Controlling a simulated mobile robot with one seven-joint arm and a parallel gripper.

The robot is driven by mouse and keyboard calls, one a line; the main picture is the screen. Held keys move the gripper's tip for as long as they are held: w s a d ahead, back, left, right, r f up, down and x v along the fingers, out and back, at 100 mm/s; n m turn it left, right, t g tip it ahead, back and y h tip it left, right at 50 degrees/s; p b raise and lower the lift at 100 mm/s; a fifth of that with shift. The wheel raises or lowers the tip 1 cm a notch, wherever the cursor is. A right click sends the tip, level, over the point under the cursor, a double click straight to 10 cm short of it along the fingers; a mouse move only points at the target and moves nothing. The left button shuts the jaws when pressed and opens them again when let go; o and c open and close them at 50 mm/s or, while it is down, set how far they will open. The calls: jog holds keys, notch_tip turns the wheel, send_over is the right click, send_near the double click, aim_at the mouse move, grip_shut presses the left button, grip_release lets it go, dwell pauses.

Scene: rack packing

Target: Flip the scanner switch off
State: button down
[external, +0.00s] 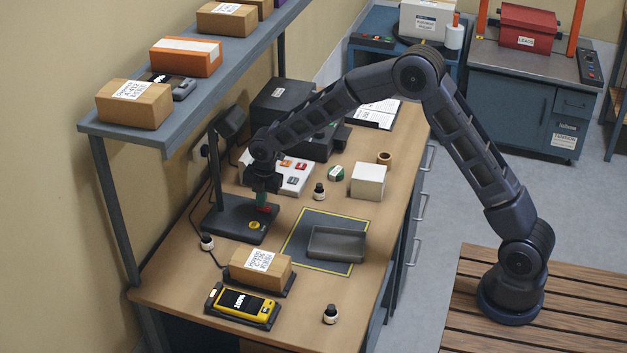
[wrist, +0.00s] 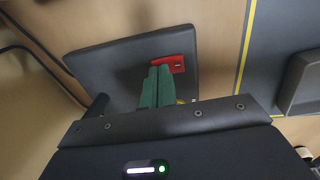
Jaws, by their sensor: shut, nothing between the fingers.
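The scanner is a black stand with an upright post and a head at the top; its flat base (external: 232,222) rests on the bench. The base also fills the upper middle of the wrist view (wrist: 108,62). A red switch (external: 266,209) sits on the base, and it shows in the wrist view (wrist: 180,63). My gripper (external: 262,204) points down over the base with its green fingers together and empty. In the wrist view the fingertips (wrist: 160,70) are right beside the red switch and overlap its edge; whether they touch it I cannot tell.
A grey tray (external: 335,245) lies on a yellow-edged mat (external: 300,232) to the right. A cardboard box (external: 262,266) and a yellow handheld device (external: 241,304) are in front. A white board with coloured pieces (external: 296,180) is behind. A shelf (external: 190,85) overhangs the left.

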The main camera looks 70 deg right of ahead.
dwell(0.3)
jog(key=shift+f, duration=0.25)
jog(key=shift+s, duration=0.2)
jog(key=shift+s+r, duration=0.1)
jog(key=shift+s, duration=0.45)
jog(key=shift+r, duration=0.1)
notch_tip(320, 180, up, 14)
jog(key=s, duration=0.1)
jog(key=shift+s, duration=0.35)
dwell(0.5)
